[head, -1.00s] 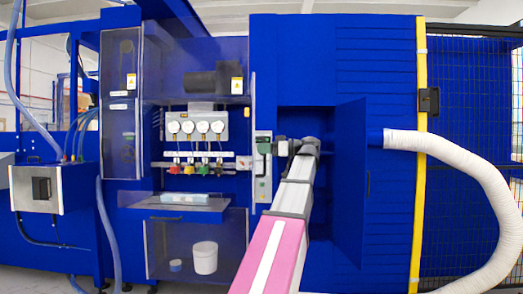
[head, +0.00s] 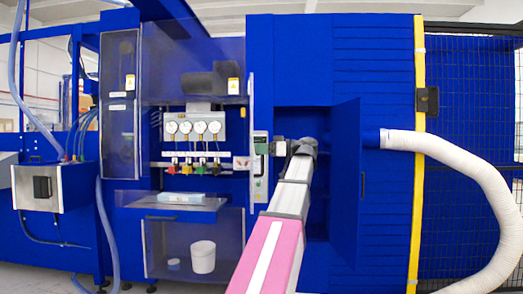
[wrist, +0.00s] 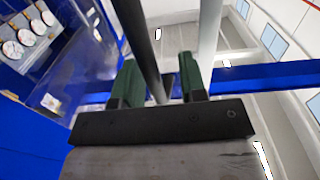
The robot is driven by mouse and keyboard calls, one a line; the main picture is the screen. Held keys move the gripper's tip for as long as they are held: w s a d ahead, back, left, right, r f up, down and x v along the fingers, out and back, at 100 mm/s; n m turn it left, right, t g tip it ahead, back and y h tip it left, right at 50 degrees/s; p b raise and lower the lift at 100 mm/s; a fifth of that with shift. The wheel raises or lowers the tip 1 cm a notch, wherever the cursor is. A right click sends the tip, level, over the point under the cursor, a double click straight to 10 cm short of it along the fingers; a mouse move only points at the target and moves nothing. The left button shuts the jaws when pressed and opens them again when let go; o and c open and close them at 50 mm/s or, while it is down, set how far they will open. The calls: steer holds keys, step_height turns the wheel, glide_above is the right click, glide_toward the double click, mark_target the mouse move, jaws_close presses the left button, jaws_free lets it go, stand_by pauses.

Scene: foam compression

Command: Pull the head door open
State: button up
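The head door (head: 195,70) seems to be the tinted see-through panel in front of the gauges in the head view, with a pale upright edge at its right. My gripper (wrist: 160,88) has two green fingers set apart in the wrist view. A dark bar (wrist: 145,45) runs between them, with a gap showing to its right; whether it touches the left finger is unclear. The bar may be the door's handle. In the head view my gripper (head: 270,147) is beside the door's right edge, and its fingertips are too small to judge.
A blue cabinet door (head: 345,180) stands open right of my arm. A white hose (head: 470,170) curves from the cabinet at the right. A lower see-through panel (head: 195,245) has a white bucket (head: 203,257) behind it. A small tray (head: 180,198) sits above that panel.

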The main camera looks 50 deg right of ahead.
steer(key=shift+d, duration=0.15)
steer(key=shift+s+d, duration=0.2)
steer(key=shift+s, duration=0.05)
steer(key=v, duration=1)
steer(key=shift+a, duration=0.1)
